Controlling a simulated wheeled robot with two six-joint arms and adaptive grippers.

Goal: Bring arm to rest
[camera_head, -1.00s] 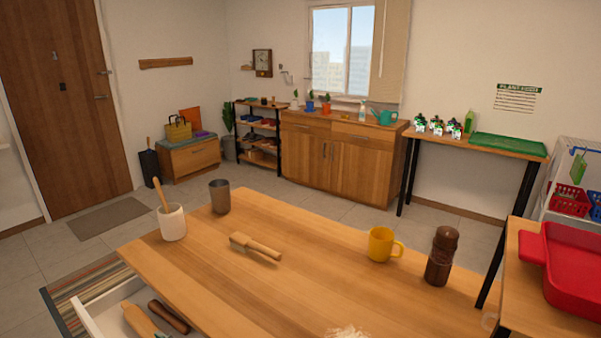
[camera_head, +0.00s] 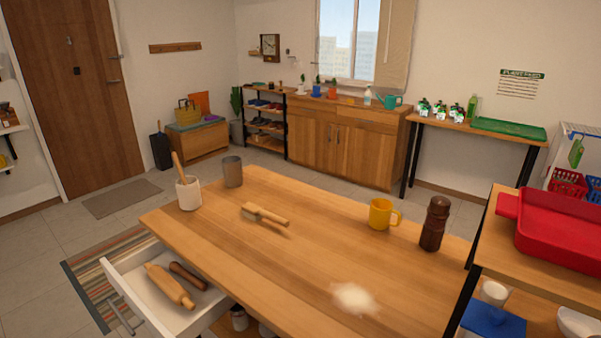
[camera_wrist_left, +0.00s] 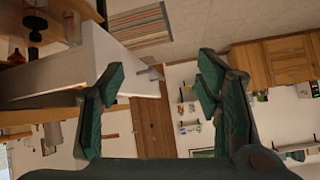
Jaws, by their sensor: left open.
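My left gripper (camera_wrist_left: 160,85) shows in the left wrist view with its two green-padded fingers spread wide and nothing between them. The view is turned on its side, with the white drawer (camera_wrist_left: 105,60) behind the left finger. Neither gripper shows in the head view. There, the wooden table (camera_head: 310,240) holds a yellow mug (camera_head: 379,215), a brown pepper mill (camera_head: 434,224), a wooden brush (camera_head: 264,215), a grey cup (camera_head: 232,171) and a white crock (camera_head: 189,193) with a wooden handle. A pale powder patch (camera_head: 354,298) lies near the front.
The drawer (camera_head: 196,318) stands open at the table's left, with rolling pins (camera_head: 171,286) inside. A red tray (camera_head: 560,232) sits on a side table at the right. A striped rug (camera_head: 105,272) lies on the floor at left. The table's middle is clear.

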